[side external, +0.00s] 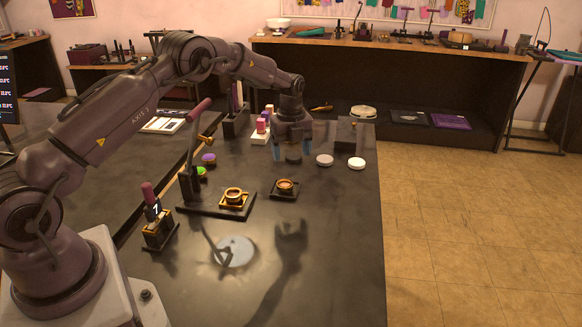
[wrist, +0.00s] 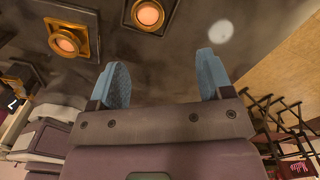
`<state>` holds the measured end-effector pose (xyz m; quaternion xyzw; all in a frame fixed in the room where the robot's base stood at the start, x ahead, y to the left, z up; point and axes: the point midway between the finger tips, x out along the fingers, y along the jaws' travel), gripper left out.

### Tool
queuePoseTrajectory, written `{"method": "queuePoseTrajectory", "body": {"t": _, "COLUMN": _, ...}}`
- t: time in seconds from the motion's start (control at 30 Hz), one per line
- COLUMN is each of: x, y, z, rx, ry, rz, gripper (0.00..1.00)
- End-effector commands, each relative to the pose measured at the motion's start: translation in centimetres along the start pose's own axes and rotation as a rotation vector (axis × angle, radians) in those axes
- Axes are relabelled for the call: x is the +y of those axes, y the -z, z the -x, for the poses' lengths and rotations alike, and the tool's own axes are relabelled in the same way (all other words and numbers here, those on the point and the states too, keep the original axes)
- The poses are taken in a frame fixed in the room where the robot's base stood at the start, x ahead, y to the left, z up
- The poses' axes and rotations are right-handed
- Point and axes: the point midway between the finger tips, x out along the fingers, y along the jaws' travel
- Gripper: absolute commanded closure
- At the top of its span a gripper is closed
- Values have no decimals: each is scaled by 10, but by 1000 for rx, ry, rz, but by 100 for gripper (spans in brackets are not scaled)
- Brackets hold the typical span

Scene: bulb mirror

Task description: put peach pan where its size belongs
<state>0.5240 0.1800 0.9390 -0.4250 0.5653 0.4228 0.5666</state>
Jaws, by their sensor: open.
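Two round orange-peach faces show, and I cannot tell which is the peach pan. One sits in a gold ring on a gold square (side external: 236,198) on the lever press's base; the other sits in a ring on a dark square tray (side external: 285,187) to its right. Both show at the top of the wrist view, as the gold-framed one (wrist: 65,42) and the dark-framed one (wrist: 147,14). My gripper (side external: 293,152) points down beyond them, apart from both. Its blue fingers (wrist: 163,66) are open with nothing held between them. A dark round shape shows between the fingers in the side view.
The lever press (side external: 190,185) and a small handled stamp (side external: 155,215) stand on the left. Green (side external: 201,172) and purple (side external: 209,159) discs lie behind the press. Two pale discs (side external: 325,160) (side external: 357,163) lie right of my gripper, near a grey block (side external: 349,137).

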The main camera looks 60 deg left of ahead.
Motion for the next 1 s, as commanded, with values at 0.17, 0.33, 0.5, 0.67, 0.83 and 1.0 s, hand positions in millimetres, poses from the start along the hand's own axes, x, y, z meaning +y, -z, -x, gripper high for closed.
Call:
{"method": "queuePoseTrajectory", "body": {"t": 0.17, "x": 0, "y": 0, "z": 14, "rx": 0, "ry": 1, "rz": -1, "gripper": 27}}
{"method": "queuePoseTrajectory", "body": {"t": 0.33, "x": -1, "y": 3, "z": 25, "rx": -5, "ry": 9, "rz": 21, "gripper": 27}}
{"method": "queuePoseTrajectory", "body": {"t": 0.5, "x": 2, "y": 28, "z": 84, "rx": -25, "ry": 60, "rz": 203, "gripper": 27}}
{"method": "queuePoseTrajectory", "body": {"t": 0.67, "x": 26, "y": 73, "z": 161, "rx": -28, "ry": 140, "rz": 498, "gripper": 27}}
{"method": "queuePoseTrajectory", "body": {"t": 0.83, "x": 70, "y": 127, "z": 222, "rx": 2, "ry": 232, "rz": 817, "gripper": 27}}
{"method": "queuePoseTrajectory", "body": {"t": 1.0, "x": 128, "y": 179, "z": 257, "rx": 66, "ry": 321, "rz": 1127, "gripper": 27}}
